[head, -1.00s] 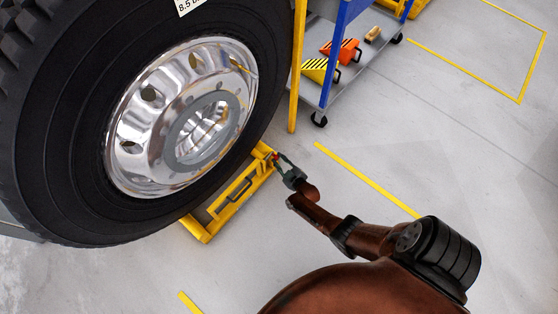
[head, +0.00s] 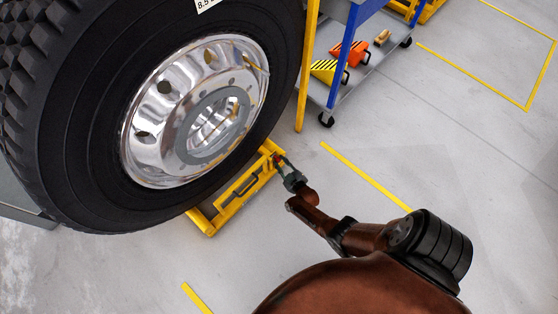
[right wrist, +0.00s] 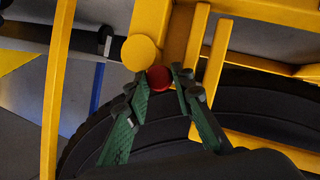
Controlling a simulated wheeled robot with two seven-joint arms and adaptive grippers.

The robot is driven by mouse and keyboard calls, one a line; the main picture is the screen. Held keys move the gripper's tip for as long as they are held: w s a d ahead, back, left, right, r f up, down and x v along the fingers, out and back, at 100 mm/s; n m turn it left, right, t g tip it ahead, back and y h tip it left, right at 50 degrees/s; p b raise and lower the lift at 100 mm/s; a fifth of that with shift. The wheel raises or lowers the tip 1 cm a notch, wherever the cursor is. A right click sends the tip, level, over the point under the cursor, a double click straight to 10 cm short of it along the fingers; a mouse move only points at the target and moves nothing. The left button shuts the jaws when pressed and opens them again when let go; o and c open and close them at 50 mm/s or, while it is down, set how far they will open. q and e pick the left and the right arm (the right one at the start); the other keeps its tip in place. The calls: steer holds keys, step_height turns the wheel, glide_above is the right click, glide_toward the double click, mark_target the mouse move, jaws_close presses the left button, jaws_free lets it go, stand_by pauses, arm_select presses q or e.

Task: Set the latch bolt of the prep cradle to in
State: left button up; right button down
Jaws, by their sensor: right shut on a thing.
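The yellow prep cradle (head: 238,203) lies on the floor under a big upright truck wheel (head: 80,150). The latch bolt shows as a red knob (right wrist: 159,77) beside a yellow post of the cradle in the right wrist view. My right gripper (head: 279,160) is at the cradle's far right corner in the head view. Its green-padded fingers are on either side of the red knob and shut on it. The bolt's shaft is hidden, so I cannot tell whether it is in or out. My left gripper is not in view.
A cart with a blue post (head: 342,52) stands behind the cradle, with yellow and orange wedge blocks (head: 349,54) on its lower shelf. A yellow upright post (head: 306,75) stands close by the tyre. The floor to the right is clear, with painted yellow lines.

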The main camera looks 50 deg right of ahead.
steer(key=c, duration=1.9)
jaws_free()
steer(key=shift+a, duration=0.45)
steer(key=shift+c, duration=0.2)
steer(key=shift+o, duration=1.4)
steer(key=shift+d, duration=0.15)
steer(key=shift+s, duration=0.15)
steer(key=v, duration=1.1)
steer(key=shift+s+r, duration=0.15)
steer(key=shift+s, duration=0.15)
